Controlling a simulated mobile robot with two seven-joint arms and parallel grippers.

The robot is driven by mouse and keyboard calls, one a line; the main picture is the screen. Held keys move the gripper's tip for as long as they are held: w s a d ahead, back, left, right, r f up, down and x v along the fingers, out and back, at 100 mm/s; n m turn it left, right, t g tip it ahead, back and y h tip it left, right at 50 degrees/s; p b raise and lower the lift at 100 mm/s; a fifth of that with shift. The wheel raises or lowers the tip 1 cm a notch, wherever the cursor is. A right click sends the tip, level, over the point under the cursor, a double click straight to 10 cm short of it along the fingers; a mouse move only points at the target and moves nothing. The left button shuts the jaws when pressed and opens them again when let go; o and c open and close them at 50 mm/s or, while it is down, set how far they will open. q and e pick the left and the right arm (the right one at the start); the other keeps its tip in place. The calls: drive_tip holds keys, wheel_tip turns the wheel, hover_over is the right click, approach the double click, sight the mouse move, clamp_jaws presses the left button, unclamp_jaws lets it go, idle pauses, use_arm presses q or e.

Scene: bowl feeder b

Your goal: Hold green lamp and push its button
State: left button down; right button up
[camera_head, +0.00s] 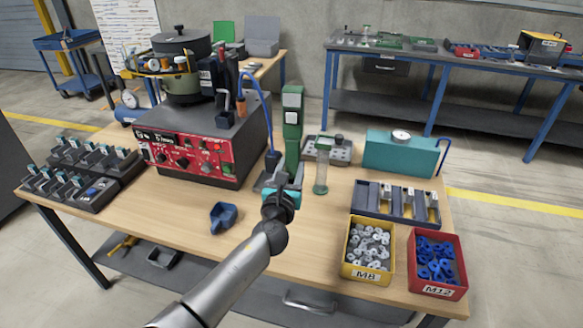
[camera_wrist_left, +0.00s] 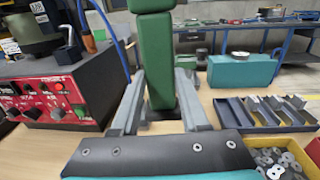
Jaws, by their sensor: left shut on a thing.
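The green lamp (camera_head: 292,140) stands upright near the middle of the wooden table, with pale panels on its upper front. A button cannot be told apart clearly. My left gripper (camera_head: 284,178) is shut on the lower part of the lamp. In the left wrist view the lamp (camera_wrist_left: 160,65) rises between the two grey fingers of my left gripper (camera_wrist_left: 160,108), and its top is cut off by the frame. My right gripper is in neither view.
The bowl feeder with its red control panel (camera_head: 185,155) stands left of the lamp. A clear cylinder (camera_head: 321,178) and teal box (camera_head: 392,155) stand to the right. Yellow M8 (camera_head: 366,275) and red M12 (camera_head: 437,290) bins sit front right. A blue scoop (camera_head: 223,216) lies in front.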

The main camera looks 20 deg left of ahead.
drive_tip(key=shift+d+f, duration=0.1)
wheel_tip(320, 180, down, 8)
drive_tip(key=b, duration=0.8)
idle(1.9)
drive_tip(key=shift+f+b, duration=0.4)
drive_tip(key=shift+b, duration=0.15)
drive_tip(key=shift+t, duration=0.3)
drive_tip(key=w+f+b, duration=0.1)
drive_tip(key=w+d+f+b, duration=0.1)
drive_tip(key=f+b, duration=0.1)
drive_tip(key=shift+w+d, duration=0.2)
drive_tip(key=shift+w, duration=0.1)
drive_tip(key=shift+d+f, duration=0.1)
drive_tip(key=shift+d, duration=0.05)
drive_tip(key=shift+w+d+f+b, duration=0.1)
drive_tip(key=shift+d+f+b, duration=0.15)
drive_tip(key=shift+b, duration=0.25)
